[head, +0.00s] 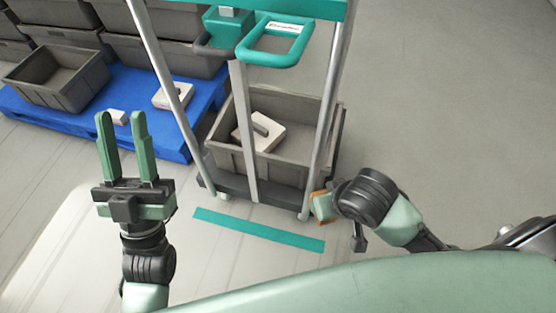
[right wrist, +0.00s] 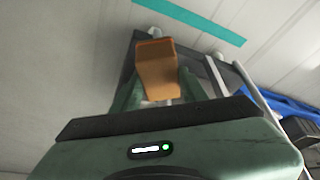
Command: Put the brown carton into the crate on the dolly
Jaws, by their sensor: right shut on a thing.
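The brown carton (right wrist: 157,70) is between the fingers of my right gripper (right wrist: 156,98) in the right wrist view. In the head view only a small edge of it shows beside my right gripper (head: 326,205), which hides most of it. The grey crate (head: 285,172) stands on the dolly (head: 270,194), behind its upright poles. A pale block with a slot (head: 270,141) lies in the crate. My right gripper is shut on the carton, low by the dolly's near right corner, outside the crate. My left gripper (head: 121,120) is open and empty, left of the dolly.
The dolly's grey poles and teal handle (head: 272,60) rise in front of and above the crate. A blue pallet (head: 140,128) with grey bins (head: 62,82) and pale blocks (head: 172,97) is at the left. A teal strip (head: 258,230) marks the floor. Floor at the right is clear.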

